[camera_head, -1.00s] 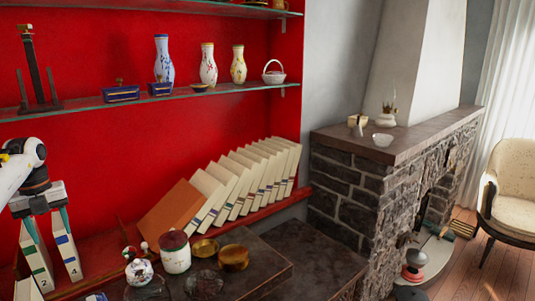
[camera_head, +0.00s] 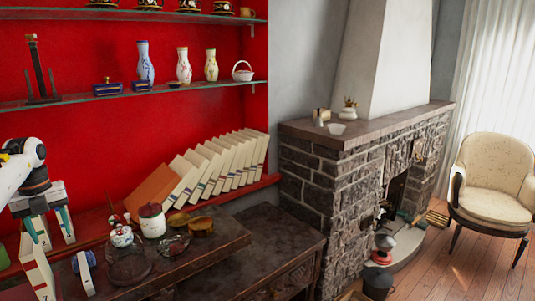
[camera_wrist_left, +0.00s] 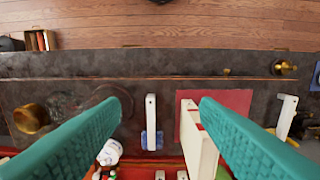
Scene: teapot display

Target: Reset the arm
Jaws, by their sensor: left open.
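My left gripper (camera_head: 48,228) hangs at the left of the head view with its two teal fingers apart. In the left wrist view the open fingers (camera_wrist_left: 162,101) have a gap between them, with nothing gripped. A white book (camera_head: 36,270) stands just below the gripper in the head view. In the wrist view, a white book (camera_wrist_left: 196,145) shows beside the right-hand finger, and a white item with a blue base (camera_wrist_left: 150,118) shows in the gap; the depth between them and the fingers is hard to tell. My right gripper is in neither view.
A dark cabinet top holds a red-lidded jar (camera_head: 152,221), a brass pot (camera_head: 201,227) and a glass dome (camera_head: 128,264). Leaning books (camera_head: 218,167) and a vase shelf (camera_head: 110,97) stand behind. A stone fireplace (camera_head: 330,180) and armchair (camera_head: 494,185) are right, with open wooden floor.

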